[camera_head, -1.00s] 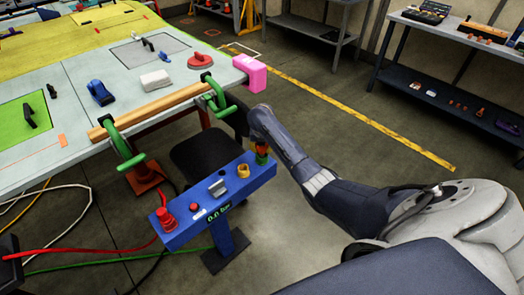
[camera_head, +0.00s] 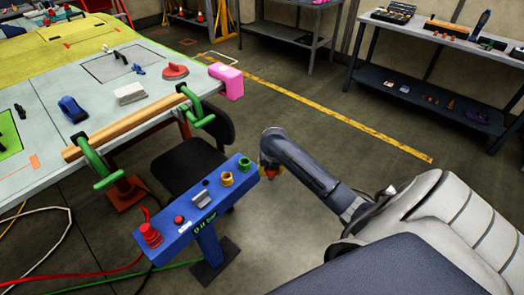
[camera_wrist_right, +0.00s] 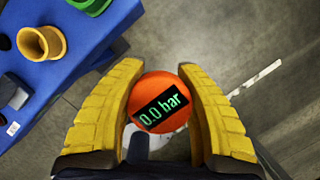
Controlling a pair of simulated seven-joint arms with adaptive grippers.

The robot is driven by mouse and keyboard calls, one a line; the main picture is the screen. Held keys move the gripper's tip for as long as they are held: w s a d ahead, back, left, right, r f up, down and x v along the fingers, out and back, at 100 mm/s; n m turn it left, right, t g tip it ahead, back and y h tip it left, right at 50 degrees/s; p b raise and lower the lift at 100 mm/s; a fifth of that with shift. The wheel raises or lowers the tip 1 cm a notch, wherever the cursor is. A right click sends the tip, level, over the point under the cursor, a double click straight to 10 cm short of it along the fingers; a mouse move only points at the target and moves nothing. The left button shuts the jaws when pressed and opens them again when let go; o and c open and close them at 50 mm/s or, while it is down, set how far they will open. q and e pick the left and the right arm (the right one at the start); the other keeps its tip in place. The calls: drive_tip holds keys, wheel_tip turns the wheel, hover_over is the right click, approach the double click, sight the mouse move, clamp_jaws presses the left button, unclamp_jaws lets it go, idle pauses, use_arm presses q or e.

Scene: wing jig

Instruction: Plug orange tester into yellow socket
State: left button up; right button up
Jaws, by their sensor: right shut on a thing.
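The orange tester (camera_wrist_right: 160,100) is a round body with a display reading 0.0 bar. My right gripper (camera_wrist_right: 158,72) is shut on it, with one yellow finger on each side. In the head view the right gripper (camera_head: 268,168) is just off the right end of the blue panel, and only a little of the tester (camera_head: 272,175) shows under it. The yellow socket (camera_head: 227,178) stands on the panel to the left of the gripper, apart from the tester; it also shows in the wrist view (camera_wrist_right: 40,42), open and empty. My left gripper is not in view.
The green socket (camera_head: 244,164) stands beside the yellow one, nearer the tester. The blue panel (camera_head: 180,240) also carries a grey part, a red button and a red plug with a hose (camera_head: 150,234). A table (camera_head: 120,75) with green clamps and a black chair (camera_head: 185,168) stand behind.

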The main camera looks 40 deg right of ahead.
drive_tip(key=shift+s+d, duration=0.2)
drive_tip(key=shift+s, duration=0.6)
drive_tip(key=shift+s+r, duration=0.25)
drive_tip(key=shift+s, duration=0.05)
drive_tip(key=shift+v, duration=1.25)
drive_tip(key=shift+w+d+r, duration=0.1)
drive_tip(key=shift+w+d, duration=0.05)
drive_tip(key=shift+d, duration=0.1)
